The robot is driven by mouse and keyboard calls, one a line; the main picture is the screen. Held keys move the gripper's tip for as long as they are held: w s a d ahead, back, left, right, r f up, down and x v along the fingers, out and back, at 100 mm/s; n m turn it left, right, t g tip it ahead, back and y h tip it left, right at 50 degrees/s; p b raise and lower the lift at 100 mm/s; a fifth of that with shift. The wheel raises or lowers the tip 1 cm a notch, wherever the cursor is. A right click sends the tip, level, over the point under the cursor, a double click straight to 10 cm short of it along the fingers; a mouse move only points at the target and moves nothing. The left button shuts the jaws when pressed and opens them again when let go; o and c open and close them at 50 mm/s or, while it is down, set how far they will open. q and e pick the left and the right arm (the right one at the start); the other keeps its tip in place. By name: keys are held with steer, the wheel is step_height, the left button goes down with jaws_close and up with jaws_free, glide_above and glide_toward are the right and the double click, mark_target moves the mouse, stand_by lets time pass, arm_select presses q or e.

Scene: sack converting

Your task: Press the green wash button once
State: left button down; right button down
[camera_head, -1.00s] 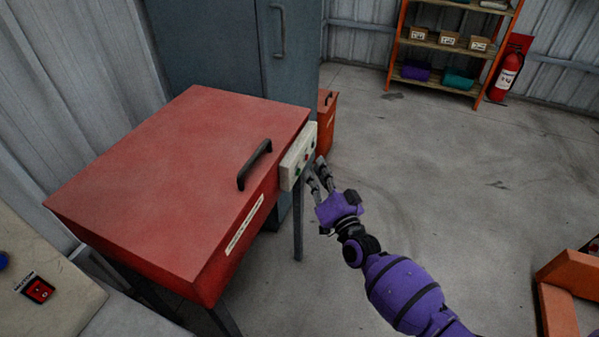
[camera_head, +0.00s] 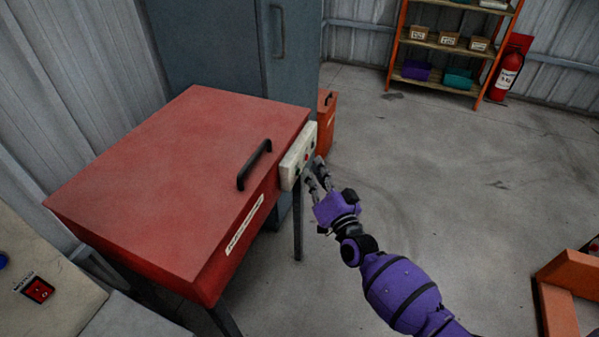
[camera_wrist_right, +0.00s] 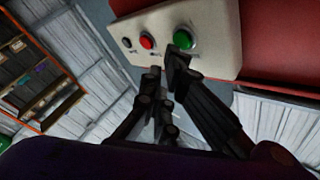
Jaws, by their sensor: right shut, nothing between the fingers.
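The red wash cabinet (camera_head: 180,180) stands at the left, with a dark handle (camera_head: 255,165) on its lid. A pale control box (camera_head: 293,168) is fixed to its right end. In the right wrist view the box (camera_wrist_right: 215,22) carries a green button (camera_wrist_right: 183,39), a red button (camera_wrist_right: 147,41) and a small dark knob (camera_wrist_right: 126,43). My right gripper (camera_head: 312,170) is shut and empty, with its fingertips at the box face. In the wrist view the fingertips (camera_wrist_right: 168,62) lie just below the green button; I cannot tell whether they touch it. My left gripper is not in view.
A grey locker (camera_head: 235,60) and an orange bin (camera_head: 327,125) stand behind the cabinet. Shelves (camera_head: 445,48) and a fire extinguisher (camera_head: 507,72) stand at the back. An orange frame (camera_head: 560,290) is at lower right.

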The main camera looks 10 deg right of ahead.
steer(key=shift+w+a, duration=0.3)
steer(key=shift+a, duration=0.2)
stand_by(0.9)
steer(key=shift+s+d, duration=0.5)
steer(key=shift+d, duration=0.2)
steer(key=s+d, duration=0.2)
steer(key=d, duration=0.2)
steer(key=shift+s+d, duration=0.1)
steer(key=shift+s, duration=0.3)
stand_by(0.8)
